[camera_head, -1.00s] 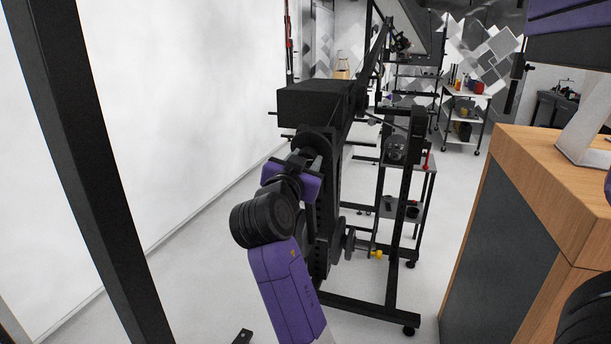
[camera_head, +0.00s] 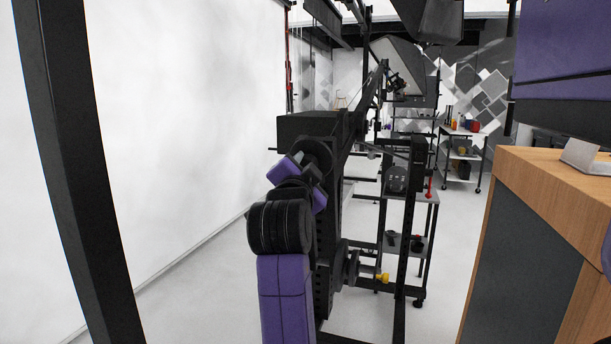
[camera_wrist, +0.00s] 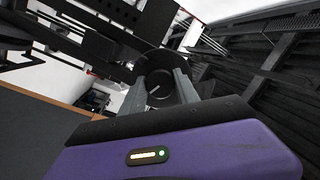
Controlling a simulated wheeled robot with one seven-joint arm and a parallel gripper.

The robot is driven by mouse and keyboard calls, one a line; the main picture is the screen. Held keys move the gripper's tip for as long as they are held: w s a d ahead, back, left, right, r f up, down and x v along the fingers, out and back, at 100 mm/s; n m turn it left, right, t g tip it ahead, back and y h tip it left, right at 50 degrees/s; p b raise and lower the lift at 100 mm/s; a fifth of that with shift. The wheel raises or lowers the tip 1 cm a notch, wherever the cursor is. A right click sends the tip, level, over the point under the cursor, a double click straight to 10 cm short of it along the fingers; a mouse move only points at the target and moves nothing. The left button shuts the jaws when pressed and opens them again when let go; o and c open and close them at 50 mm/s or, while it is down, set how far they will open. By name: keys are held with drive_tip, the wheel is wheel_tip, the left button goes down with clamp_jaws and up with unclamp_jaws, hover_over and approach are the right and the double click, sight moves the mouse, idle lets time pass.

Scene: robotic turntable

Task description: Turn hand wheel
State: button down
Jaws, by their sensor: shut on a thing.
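The hand wheel (camera_head: 318,150) is a dark round disc on the side of a tall black machine (camera_head: 327,215), partly hidden behind my gripper. My gripper (camera_head: 312,171) has a purple body and is at the wheel's near face. In the wrist view, the two grey fingers of my gripper (camera_wrist: 164,84) stand on either side of a dark round part (camera_wrist: 160,92) of the wheel and are shut on it. The dark rim of the wheel (camera_wrist: 160,61) shows beyond the fingertips. Exactly how the fingers touch the part is hard to make out.
A yellow knob (camera_head: 382,278) sits on a lower shaft of the machine. A wooden-topped cabinet (camera_head: 560,180) stands at the right. A black post (camera_head: 68,160) rises at the left in front of a white wall. A shelf cart (camera_head: 462,155) stands at the back.

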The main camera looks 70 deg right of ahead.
idle(0.4)
drive_tip(key=c, duration=0.9)
unclamp_jaws()
drive_tip(key=shift+a, duration=0.1)
drive_tip(key=v, duration=0.7)
drive_tip(key=shift+a, duration=0.3)
drive_tip(key=shift+s, duration=0.15)
